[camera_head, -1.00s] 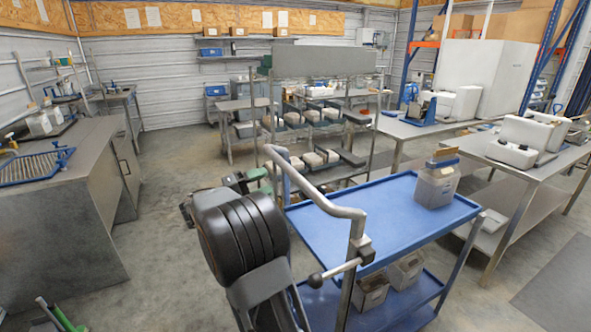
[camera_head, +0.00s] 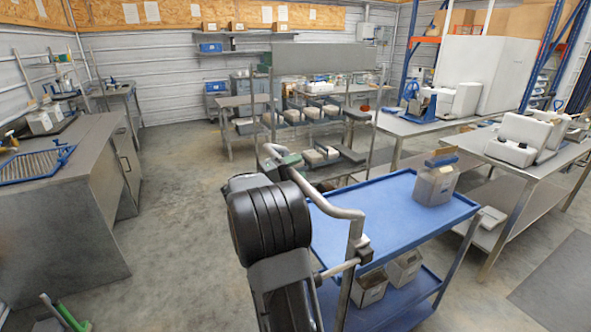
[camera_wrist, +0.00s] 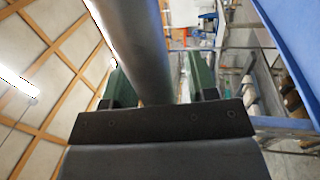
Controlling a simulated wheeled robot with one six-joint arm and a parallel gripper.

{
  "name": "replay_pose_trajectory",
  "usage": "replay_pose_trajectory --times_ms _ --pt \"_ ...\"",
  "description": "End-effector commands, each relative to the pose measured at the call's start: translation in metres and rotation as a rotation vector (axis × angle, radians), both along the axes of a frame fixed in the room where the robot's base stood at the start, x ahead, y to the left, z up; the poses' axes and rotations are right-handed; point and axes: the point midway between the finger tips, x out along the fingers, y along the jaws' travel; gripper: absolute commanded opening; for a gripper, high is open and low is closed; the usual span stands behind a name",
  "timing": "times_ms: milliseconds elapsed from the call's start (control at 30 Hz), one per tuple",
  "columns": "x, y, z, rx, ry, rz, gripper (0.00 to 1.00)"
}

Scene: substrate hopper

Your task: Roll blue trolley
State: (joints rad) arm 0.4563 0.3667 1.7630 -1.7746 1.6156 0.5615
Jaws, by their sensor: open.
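The blue trolley (camera_head: 385,213) stands in front of me, with a blue top shelf, a lower blue shelf and a bent grey metal handle (camera_head: 335,210) on its near left side. My gripper (camera_wrist: 155,75) is open, its green fingers on either side of the grey handle bar (camera_wrist: 138,45) in the wrist view. I cannot tell whether the fingers touch the bar. In the head view a green part of my gripper (camera_head: 289,160) shows at the handle's far end, and my dark arm hides part of the handle and shelf.
A steel table (camera_head: 525,165) stands close at right, a rack (camera_head: 325,57) behind, and a grey bench (camera_head: 60,215) at left.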

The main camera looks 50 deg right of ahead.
Motion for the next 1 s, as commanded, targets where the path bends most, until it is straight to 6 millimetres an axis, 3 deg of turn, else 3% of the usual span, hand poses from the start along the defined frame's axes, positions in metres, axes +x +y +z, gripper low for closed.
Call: replay_pose_trajectory --times_ms 67,633,1000 --pt "0.0 0.0 -0.0001 0.0 0.0 0.0 0.53" --pt "0.0001 0.0002 -0.0001 0.0 0.0 0.0 0.0" --pt "0.0007 -0.0016 -0.0009 0.0 0.0 0.007 0.0"
